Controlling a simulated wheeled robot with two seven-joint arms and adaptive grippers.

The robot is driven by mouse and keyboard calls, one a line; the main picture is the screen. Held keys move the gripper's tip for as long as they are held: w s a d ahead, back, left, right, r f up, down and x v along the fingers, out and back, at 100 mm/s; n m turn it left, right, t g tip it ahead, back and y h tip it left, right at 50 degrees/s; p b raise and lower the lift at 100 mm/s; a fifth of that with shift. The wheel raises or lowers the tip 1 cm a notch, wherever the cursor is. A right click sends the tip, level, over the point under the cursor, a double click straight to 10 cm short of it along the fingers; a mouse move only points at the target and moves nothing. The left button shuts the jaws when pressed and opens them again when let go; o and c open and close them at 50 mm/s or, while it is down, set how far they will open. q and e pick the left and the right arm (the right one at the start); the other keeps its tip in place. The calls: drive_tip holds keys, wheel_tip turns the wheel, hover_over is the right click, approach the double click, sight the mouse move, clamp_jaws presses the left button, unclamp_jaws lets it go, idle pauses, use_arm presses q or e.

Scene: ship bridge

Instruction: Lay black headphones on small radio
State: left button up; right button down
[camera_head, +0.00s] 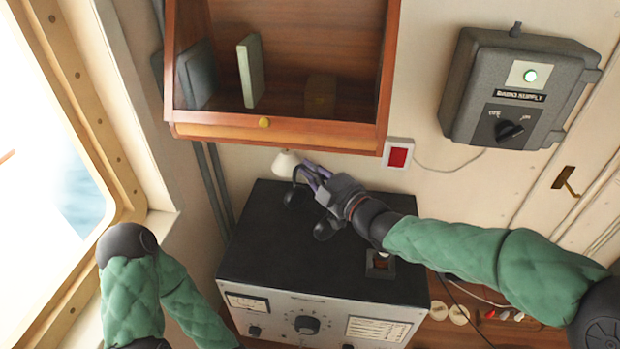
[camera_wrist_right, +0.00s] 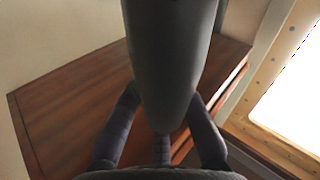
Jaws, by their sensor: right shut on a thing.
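The black headphones (camera_head: 325,230) hang from my right gripper (camera_head: 312,172) over the far part of the radio's black top. One earcup shows left of the gripper and one below it. I cannot tell whether the earcups touch the top. The radio (camera_head: 290,250) is a box with a black top and a pale front with a dial, knobs and a meter. In the right wrist view, the fingers (camera_wrist_right: 163,135) are shut on a dark grey part of the headphones (camera_wrist_right: 172,60), which fills the middle. My left arm shows at lower left, but its gripper is out of view.
A wooden shelf box (camera_head: 280,130) with books hangs above the radio. A white lamp-like thing (camera_head: 287,162) stands behind its far edge. A grey radio supply box (camera_head: 520,90) is on the wall at right. Small items (camera_head: 490,315) lie right of the radio.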

sight(297, 170)
drive_tip(key=shift+w+a+f, duration=0.2)
drive_tip(key=shift+w+a, duration=0.05)
drive_tip(key=shift+w, duration=0.05)
wheel_tip(297, 170, down, 3)
drive_tip(key=shift+p, duration=0.6)
drive_tip(key=shift+s, duration=0.1)
drive_tip(key=c, duration=1.3)
unclamp_jaws()
drive_tip(key=shift+f, duration=0.1)
